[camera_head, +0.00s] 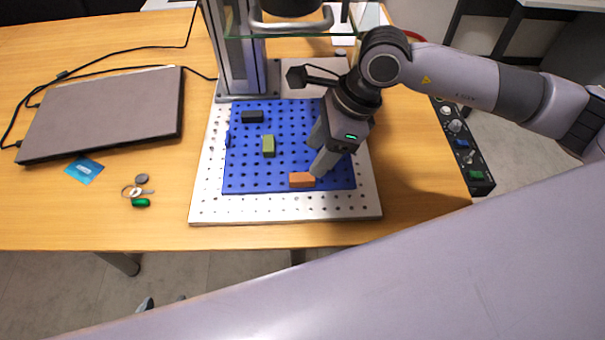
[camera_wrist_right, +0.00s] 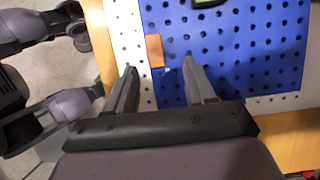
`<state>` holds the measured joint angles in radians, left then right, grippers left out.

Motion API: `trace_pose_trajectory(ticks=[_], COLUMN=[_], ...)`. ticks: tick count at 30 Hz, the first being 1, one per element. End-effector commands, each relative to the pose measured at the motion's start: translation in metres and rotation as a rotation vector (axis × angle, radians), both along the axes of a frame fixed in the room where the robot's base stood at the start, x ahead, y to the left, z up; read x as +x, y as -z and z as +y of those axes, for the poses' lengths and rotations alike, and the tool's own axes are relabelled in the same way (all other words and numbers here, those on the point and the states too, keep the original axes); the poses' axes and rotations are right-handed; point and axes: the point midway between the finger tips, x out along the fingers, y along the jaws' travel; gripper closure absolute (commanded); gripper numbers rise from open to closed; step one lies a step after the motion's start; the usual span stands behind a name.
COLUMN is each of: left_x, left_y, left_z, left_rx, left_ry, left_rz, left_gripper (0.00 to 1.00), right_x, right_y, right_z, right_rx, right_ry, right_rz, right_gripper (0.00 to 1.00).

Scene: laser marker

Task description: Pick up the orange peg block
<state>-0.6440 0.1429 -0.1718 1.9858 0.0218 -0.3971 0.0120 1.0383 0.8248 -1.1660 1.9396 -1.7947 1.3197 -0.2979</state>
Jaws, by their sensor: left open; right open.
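The orange peg block (camera_head: 302,180) lies on the front edge area of the blue pegboard (camera_head: 240,178). My right gripper (camera_head: 317,155) is open over the board's right part, one finger close to the block's right end. In the right wrist view the orange block (camera_wrist_right: 154,50) appears just beyond the open fingertips (camera_wrist_right: 159,68), between their lines, with nothing held. I cannot tell whether a finger touches it. My left gripper cannot be made out.
A green block (camera_head: 268,146) and a black block (camera_head: 252,117) sit on the blue board. The metal machine column (camera_head: 236,60) stands behind it. A laptop (camera_head: 105,112), blue card (camera_head: 84,171) and keys (camera_head: 138,191) lie left. A control panel (camera_head: 462,145) is right.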

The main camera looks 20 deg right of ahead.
Motion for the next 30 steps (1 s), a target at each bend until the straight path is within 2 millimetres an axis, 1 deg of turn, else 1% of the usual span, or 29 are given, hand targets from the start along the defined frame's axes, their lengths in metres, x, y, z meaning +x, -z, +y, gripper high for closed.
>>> trace_pose_trajectory(ticks=[8, 9, 12, 15, 21, 23, 24, 26, 27, 30], left_x=[0.001, 0.001, 0.001, 0.001, 0.0, 0.0, 0.0, 0.0, 0.0, 0.0], left_y=[-0.007, -0.007, -0.006, -0.005, -0.004, -0.004, -0.004, -0.004, -0.004, -0.004], left_z=[0.002, 0.003, 0.004, 0.004, 0.004, 0.004, 0.004, 0.004, 0.004, 0.004], left_rx=[0.005, 0.006, 0.008, 0.009, 0.01, 0.01, 0.01, 0.009, 0.009, 0.009], left_ry=[0.0, -0.001, -0.003, -0.004, -0.003, -0.003, -0.003, -0.004, -0.004, -0.003], left_rz=[-0.007, -0.008, -0.007, -0.005, -0.005, -0.005, -0.005, -0.005, -0.005, -0.004], left_gripper=[0.41, 0.41, 0.41, 0.41, 0.41, 0.41, 0.41, 0.41, 0.41, 0.41], right_x=[-0.003, -0.002, -0.001, 0.0, 0.0, 0.0, 0.0, 0.0, 0.0, 0.0], right_y=[0.034, 0.04, 0.05, 0.055, 0.055, 0.055, 0.055, 0.055, 0.055, 0.055], right_z=[0.018, 0.02, 0.024, 0.026, 0.026, 0.026, 0.026, 0.026, 0.026, 0.026], right_rx=[0.005, 0.004, 0.005, 0.005, 0.006, 0.006, 0.006, 0.005, 0.005, 0.005], right_ry=[-0.001, 0.0, 0.001, 0.001, 0.001, 0.001, 0.001, 0.001, 0.001, 0.001], right_rz=[0.007, 0.007, 0.006, 0.004, 0.003, 0.004, 0.004, 0.005, 0.005, 0.005], right_gripper=[0.46, 0.46, 0.46, 0.46, 0.46, 0.65, 0.78, 0.98, 1.0, 1.0])
